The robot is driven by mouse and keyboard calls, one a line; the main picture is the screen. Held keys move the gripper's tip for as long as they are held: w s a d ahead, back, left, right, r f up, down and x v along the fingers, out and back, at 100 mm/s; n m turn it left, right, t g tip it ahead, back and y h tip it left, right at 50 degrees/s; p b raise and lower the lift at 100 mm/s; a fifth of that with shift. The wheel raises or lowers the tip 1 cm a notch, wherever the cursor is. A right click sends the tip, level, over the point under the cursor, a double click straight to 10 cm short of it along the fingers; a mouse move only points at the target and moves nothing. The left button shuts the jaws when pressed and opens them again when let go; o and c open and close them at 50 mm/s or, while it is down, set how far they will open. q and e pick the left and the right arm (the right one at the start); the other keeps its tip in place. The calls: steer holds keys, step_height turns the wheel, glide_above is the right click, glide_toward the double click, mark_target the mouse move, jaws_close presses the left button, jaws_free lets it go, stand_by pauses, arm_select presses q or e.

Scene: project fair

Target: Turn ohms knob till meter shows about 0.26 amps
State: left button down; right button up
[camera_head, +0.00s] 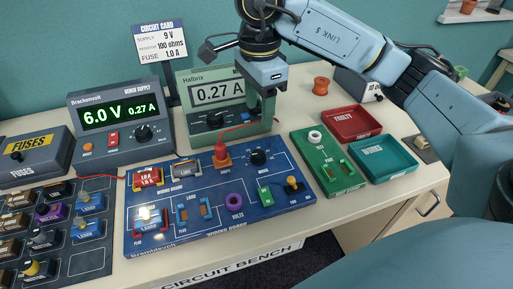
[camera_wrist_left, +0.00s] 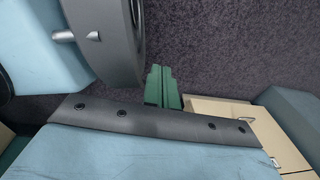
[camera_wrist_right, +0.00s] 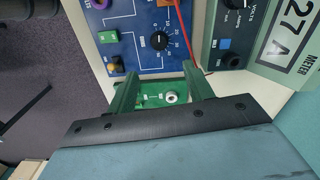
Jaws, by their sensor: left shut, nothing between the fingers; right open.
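The black ohms knob (camera_head: 259,157) sits on the blue wiring board (camera_head: 299,199), at its upper right. It shows with its numbered dial in the right wrist view (camera_wrist_right: 158,41). The grey-green Halbrix meter (camera_head: 186,83) behind the board reads 0.27 A. My right gripper (camera_head: 263,112) hangs above the knob, in front of the meter, and covers part of the meter. Its green fingers are apart and empty in the right wrist view (camera_wrist_right: 160,88), clear of the knob. My left gripper (camera_wrist_left: 162,88) is shut and empty over the dark floor, away from the board.
The Brackenvolt supply (camera_head: 120,146) reads 6.0 V and 0.27 A. A red plug (camera_head: 221,154) with a red lead stands left of the knob. A green board (camera_head: 342,181), red tray (camera_head: 378,128) and teal tray (camera_head: 411,172) lie to the right.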

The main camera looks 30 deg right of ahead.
mark_target(258, 153)
step_height(258, 153, down, 11)
steer(key=shift+f+b, duration=0.1)
steer(key=shift+b, duration=0.6)
steer(key=shift+a+f, duration=0.1)
steer(key=shift+f, duration=0.5)
arm_select(q)
steer(key=shift+s+a+f, duration=0.15)
steer(key=shift+a+f, duration=0.2)
steer(key=shift+a, duration=0.2)
steer(key=shift+s+a+f, duration=0.1)
steer(key=shift+a+f, duration=0.25)
steer(key=shift+a, duration=0.2)
steer(key=shift+d, duration=0.1)
arm_select(e)
steer(key=shift+c, duration=0.6)
steer(key=c, duration=0.9)
steer(key=shift+o, duration=0.2)
steer(key=shift+m, duration=0.6)
arm_select(q)
steer(key=shift+w+d+f, duration=0.15)
steer(key=shift+d, duration=0.05)
